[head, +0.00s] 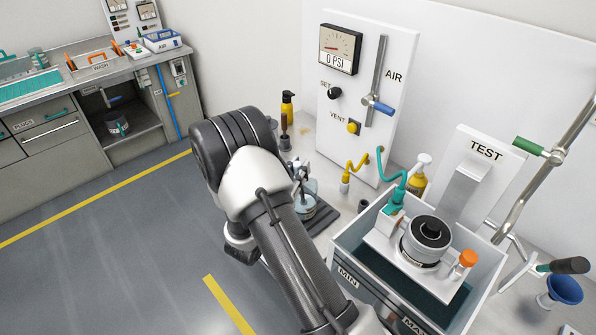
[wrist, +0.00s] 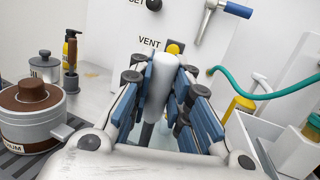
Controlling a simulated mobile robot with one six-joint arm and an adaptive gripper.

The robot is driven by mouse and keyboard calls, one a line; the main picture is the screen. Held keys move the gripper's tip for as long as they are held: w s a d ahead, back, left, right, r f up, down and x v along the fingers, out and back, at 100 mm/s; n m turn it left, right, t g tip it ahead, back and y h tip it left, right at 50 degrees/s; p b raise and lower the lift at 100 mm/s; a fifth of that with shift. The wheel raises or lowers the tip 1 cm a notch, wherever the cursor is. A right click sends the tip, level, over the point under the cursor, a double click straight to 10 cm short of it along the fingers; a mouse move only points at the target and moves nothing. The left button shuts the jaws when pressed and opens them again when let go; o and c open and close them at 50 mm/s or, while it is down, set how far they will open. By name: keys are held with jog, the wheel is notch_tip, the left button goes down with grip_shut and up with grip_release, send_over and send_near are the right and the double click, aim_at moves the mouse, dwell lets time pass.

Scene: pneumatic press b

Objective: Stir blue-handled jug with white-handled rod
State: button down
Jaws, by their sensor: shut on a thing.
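In the wrist view my gripper (wrist: 163,88) has its blue-padded fingers closed on the thick white handle (wrist: 160,84) of the rod. The handle stands roughly upright between the pads; its lower part is mostly hidden by the fingers. A pale, glassy surface (wrist: 168,142) shows between the fingers below, but I cannot tell whether the rod touches it. A clear glass vessel (head: 307,192) stands on a dark base just right of my arm, partly hidden. No blue jug handle can be made out in either view.
A pot with a brown lid (wrist: 28,98) and a grey lidded canister (wrist: 45,66) stand left of the gripper. The open TEST tank (head: 345,254) is on the right. The panel with gauge (head: 340,48) stands behind. A yellow bottle (head: 417,180) stands near the tank.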

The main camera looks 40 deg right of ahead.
jog(key=shift+a+r+p, duration=0.15)
jog(key=shift+r+p, duration=1.9)
jog(key=shift+r, duration=0.85)
jog(key=shift+a+r+p, duration=0.1)
jog(key=shift+r+p, duration=1.95)
jog(key=shift+r, duration=0.8)
notch_tip(320, 180, up, 4)
jog(key=p, duration=0.3)
jog(key=shift+r, duration=0.25)
